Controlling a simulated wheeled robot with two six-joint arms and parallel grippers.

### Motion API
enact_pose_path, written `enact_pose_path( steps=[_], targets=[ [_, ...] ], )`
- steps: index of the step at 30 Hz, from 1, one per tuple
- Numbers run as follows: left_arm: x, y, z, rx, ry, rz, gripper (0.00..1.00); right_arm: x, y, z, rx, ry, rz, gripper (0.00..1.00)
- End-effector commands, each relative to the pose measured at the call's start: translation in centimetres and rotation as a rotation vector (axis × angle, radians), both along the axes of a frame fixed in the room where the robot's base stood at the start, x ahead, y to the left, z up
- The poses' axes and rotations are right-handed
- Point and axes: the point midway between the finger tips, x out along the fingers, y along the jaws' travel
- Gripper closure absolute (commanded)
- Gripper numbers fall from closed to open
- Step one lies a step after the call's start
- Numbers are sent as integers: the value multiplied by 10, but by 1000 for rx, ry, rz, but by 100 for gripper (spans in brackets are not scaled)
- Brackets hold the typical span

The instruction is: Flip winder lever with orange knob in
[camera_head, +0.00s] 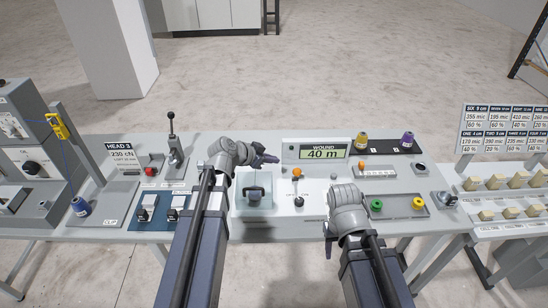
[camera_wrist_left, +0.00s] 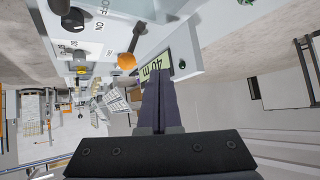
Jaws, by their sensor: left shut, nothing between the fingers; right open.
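The winder lever with the orange knob (camera_head: 297,173) stands on the pale central panel, below the "WOUND 40 m" display (camera_head: 315,151). In the left wrist view the orange knob (camera_wrist_left: 126,61) is on a short stem, to the left of my fingers. My left gripper (camera_head: 272,159) is shut and empty, just left of and slightly beyond the knob, with a visible gap in the wrist view. The closed fingers (camera_wrist_left: 156,85) point towards the display there. My right gripper (camera_head: 328,237) is open near the panel's front edge; its fingers are partly hidden by its wrist.
A black ON/OFF knob (camera_head: 299,201) sits in front of the orange lever. A clear-covered box (camera_head: 254,192) lies left of it. A tall black-knobbed lever (camera_head: 171,128) stands at left.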

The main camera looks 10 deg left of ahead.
Motion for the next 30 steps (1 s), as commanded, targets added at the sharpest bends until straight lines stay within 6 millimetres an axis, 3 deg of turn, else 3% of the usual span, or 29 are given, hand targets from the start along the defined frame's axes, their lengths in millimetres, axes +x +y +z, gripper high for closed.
enact_pose_path(
  steps=[15,30],
  targets=[
    [-60,26,28,0,0,1,100,0,0,28,0,0,1,50],
    [-68,30,30,1,0,-1,100,0,0,30,0,0,1,50]
  ],
)
